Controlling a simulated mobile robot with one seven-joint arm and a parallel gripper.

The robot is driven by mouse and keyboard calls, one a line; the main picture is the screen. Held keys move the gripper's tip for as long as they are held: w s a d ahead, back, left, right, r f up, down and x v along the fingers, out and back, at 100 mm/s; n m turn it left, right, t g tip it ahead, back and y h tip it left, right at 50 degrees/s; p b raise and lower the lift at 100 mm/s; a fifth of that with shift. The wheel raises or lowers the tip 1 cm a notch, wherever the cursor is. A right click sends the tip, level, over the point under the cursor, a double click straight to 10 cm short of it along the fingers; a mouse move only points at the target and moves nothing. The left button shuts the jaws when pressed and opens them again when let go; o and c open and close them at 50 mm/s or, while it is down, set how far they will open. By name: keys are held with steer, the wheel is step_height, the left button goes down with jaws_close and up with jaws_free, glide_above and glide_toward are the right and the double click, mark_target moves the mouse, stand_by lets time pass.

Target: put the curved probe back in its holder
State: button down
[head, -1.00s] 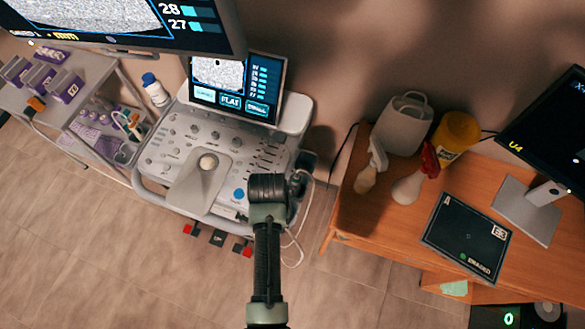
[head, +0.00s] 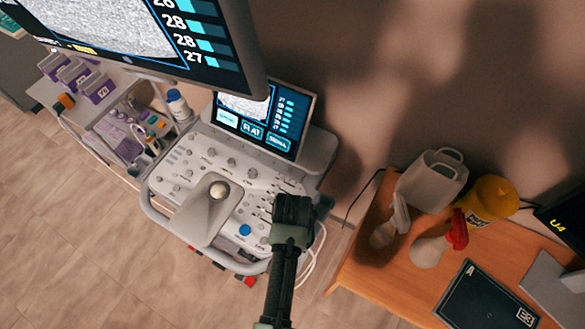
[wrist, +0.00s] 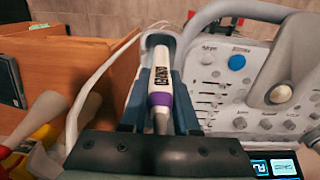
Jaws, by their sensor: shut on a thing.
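The curved probe (wrist: 160,78) is in the wrist view, a pale body with a purple band and a dark printed label. My gripper (wrist: 162,95) is shut on it, one dark finger on each side. A pale rounded rim shows around or behind the probe's far end; I cannot tell if it is part of the holder. In the head view my gripper (head: 293,210) is over the right edge of the ultrasound console (head: 205,180) and hides the probe.
A pale cable (wrist: 95,85) runs left of the probe. The wooden desk (head: 385,275) at right carries spray bottles (head: 428,250), a yellow tub (head: 487,203) and a dark tablet (head: 487,300). A large monitor (head: 150,40) overhangs the console. Floor shows between cart and desk.

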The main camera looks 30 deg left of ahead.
steer(key=shift+f+b, duration=1.15)
steer(key=shift+f, duration=0.2)
steer(key=shift+f+b, duration=1.95)
steer(key=shift+f, duration=1.05)
steer(key=shift+f, duration=0.4)
steer(key=c, duration=0.6)
jaws_free()
steer(key=shift+w+r, duration=0.1)
steer(key=shift+r, duration=0.45)
step_height(320, 180, up, 11)
steer(key=shift+f+b, duration=0.15)
steer(key=shift+b, duration=0.35)
steer(key=shift+r, duration=0.6)
